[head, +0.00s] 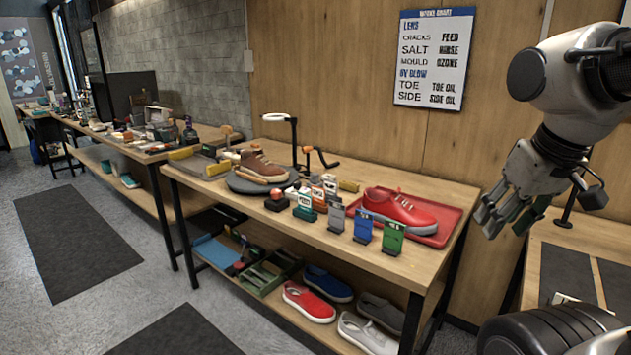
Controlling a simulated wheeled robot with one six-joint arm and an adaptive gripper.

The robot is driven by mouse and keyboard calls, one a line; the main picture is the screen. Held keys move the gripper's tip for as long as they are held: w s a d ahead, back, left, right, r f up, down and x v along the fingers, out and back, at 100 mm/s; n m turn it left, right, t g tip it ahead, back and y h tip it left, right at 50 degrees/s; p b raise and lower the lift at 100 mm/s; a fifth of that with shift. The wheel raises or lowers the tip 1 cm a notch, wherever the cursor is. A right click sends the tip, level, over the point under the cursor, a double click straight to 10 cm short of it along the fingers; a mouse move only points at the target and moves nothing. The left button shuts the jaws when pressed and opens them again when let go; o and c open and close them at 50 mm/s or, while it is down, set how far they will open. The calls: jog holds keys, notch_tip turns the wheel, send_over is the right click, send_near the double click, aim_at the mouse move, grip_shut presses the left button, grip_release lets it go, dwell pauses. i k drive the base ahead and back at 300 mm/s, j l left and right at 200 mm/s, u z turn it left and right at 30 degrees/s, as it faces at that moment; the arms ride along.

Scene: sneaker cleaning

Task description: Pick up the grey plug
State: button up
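A small grey upright block (336,217) stands at the front edge of the middle wooden table; it is the one grey piece in a row with a blue one (362,227) and a green one (393,238). It looks like the grey plug, but its details are too small to be sure. My gripper (504,222) hangs at the right of the head view, in the air, well to the right of the grey piece and apart from it. Its fingers point down and look spread, with nothing between them.
A red sneaker (400,208) sits on a red tray (450,213) behind the row. Shoes and a green crate (250,287) fill the lower shelf. The floor in front is clear.

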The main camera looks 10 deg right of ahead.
aim_at(314, 179)
jog(key=z, duration=0.4)
jog(key=i+j+z, duration=0.25)
jog(key=j+z, duration=0.25)
jog(key=i+j+z, duration=0.1)
jog(key=j+z, duration=0.15)
jog(key=j, duration=0.2)
jog(key=i+j+z, duration=0.1)
jog(key=j, duration=0.65)
jog(key=i+j+z, duration=0.15)
jog(key=j, duration=0.65)
jog(key=j+z, duration=0.1)
jog(key=j, duration=0.65)
jog(key=i+j, duration=0.1)
jog(key=j, duration=0.45)
jog(key=i+j, duration=0.1)
jog(key=j, duration=0.5)
